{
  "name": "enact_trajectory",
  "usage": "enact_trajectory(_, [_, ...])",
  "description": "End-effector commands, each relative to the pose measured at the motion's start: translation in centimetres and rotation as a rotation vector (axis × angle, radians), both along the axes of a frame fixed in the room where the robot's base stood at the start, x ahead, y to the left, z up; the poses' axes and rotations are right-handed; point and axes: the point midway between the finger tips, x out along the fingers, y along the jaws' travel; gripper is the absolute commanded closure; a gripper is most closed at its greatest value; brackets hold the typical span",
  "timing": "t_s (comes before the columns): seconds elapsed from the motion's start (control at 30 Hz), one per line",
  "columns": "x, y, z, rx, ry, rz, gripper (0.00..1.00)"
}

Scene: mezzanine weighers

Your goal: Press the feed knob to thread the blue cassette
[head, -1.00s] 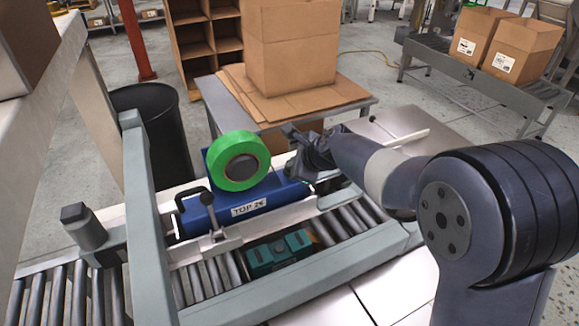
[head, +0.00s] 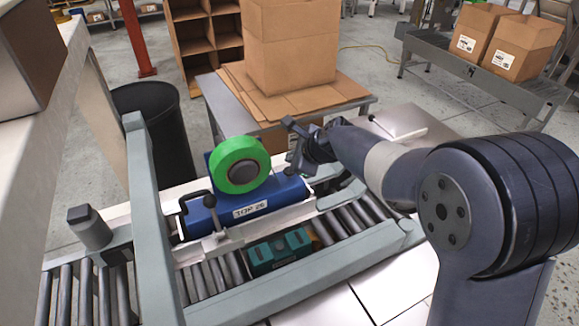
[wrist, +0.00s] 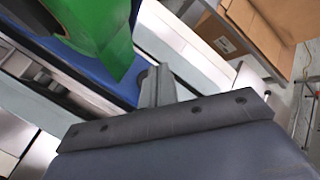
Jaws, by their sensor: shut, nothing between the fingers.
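The blue cassette (head: 283,194), labelled on its front, sits in the machine over the roller conveyor in the head view. A green tape roll (head: 240,166) with a dark hub stands upright on it. In the wrist view, the green roll (wrist: 100,32) is close at upper left, with the blue body (wrist: 125,80) behind it. My gripper (head: 291,148) is right of the roll, apart from it in the head view. Its fingers (wrist: 155,86) are shut with nothing between them. I cannot tell which part is the feed knob.
A black lever (head: 212,205) stands at the cassette's front left. A teal block (head: 279,250) lies among the rollers below. A grey upright post (head: 150,220) stands left. A cardboard box (head: 291,50) sits on a table behind.

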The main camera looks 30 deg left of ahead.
Motion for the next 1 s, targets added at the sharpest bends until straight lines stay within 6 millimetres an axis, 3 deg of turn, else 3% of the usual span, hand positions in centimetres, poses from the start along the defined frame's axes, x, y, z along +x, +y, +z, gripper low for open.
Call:
enact_trajectory(0.03, [0.0, 0.0, 1.1, 0.0, -0.001, -0.001, 1.0])
enact_trajectory(0.33, [0.0, 0.0, 4.0, 0.0, 0.0, 0.0, 1.0])
enact_trajectory(1.0, [0.1, -0.3, 4.0, -0.004, -0.002, 0.001, 1.0])
